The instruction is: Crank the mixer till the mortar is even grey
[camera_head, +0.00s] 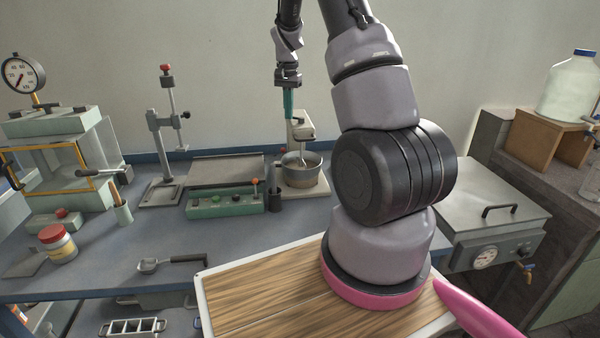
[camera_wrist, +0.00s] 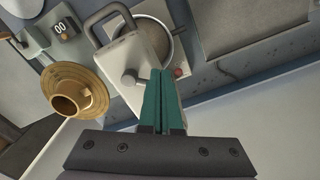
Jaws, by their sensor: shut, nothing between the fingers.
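The mixer (camera_head: 297,128) is a pale stand with a grey bowl (camera_head: 300,180) at the back of the bench. In the wrist view its cream top (camera_wrist: 128,62) is seen from above, with a small grey lever (camera_wrist: 130,78) and a red button (camera_wrist: 180,71). Greyish mortar (camera_wrist: 152,36) shows in part inside the bowl; its evenness cannot be told. My gripper (camera_head: 288,116) is shut and empty, its teal fingers pointing down above the mixer. In the wrist view the fingertips (camera_wrist: 161,72) overlap the mixer's edge beside the lever; whether they touch is unclear.
A green control box (camera_head: 225,204) and a dark cup (camera_head: 275,200) stand left of the mixer. Farther left are a clamp stand (camera_head: 160,130) and a gauged press (camera_head: 60,125). A scoop (camera_head: 150,264) lies in front. A lidded metal bath (camera_head: 490,200) is at right.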

